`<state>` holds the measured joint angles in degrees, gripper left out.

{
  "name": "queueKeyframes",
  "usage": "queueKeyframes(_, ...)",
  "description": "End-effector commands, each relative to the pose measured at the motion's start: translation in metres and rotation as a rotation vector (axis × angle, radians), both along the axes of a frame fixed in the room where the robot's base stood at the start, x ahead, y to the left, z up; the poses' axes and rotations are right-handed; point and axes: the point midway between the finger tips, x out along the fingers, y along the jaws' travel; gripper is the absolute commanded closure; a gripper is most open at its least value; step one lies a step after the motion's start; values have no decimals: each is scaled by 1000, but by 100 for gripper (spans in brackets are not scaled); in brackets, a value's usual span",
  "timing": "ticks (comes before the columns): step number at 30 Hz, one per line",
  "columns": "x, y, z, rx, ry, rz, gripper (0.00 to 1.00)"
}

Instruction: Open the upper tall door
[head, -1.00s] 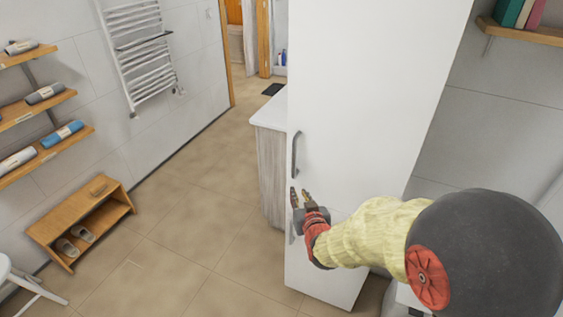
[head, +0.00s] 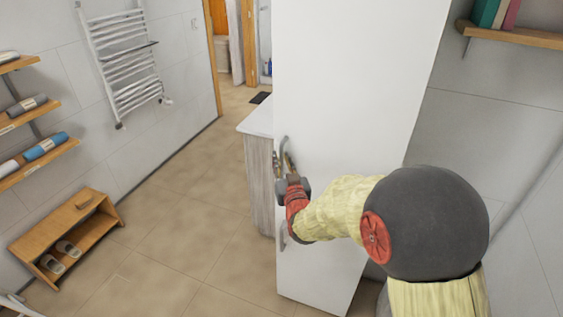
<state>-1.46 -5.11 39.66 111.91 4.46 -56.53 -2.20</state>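The upper tall door (head: 345,90) is the large white front of a tall cabinet in the head view, and it looks closed. Its grey vertical bar handle (head: 284,143) is at the door's left edge. My gripper (head: 283,163) is at the lower part of this handle, with its two fingers apart. The fingers appear to lie on either side of the handle, but contact is too small to tell. The gripper body and red wrist hide the handle's lower end. A second handle (head: 283,238) shows below, on the lower front.
A low cabinet with a white top (head: 258,122) stands left of the tall cabinet. Tiled floor (head: 185,225) is free to the left. A wooden shoe bench (head: 68,235) and a towel rail (head: 122,65) are along the left wall.

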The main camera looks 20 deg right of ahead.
Motion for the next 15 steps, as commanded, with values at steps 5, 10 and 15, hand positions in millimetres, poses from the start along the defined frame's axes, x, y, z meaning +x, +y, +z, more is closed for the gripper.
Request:
queueKeyframes(5, 2, 0, 1, 0, -1, 0, 82)
queueKeyframes(10, 2, 0, 1, 0, 0, 0, 85)
queueKeyframes(15, 2, 0, 0, 0, 0, 0, 95)
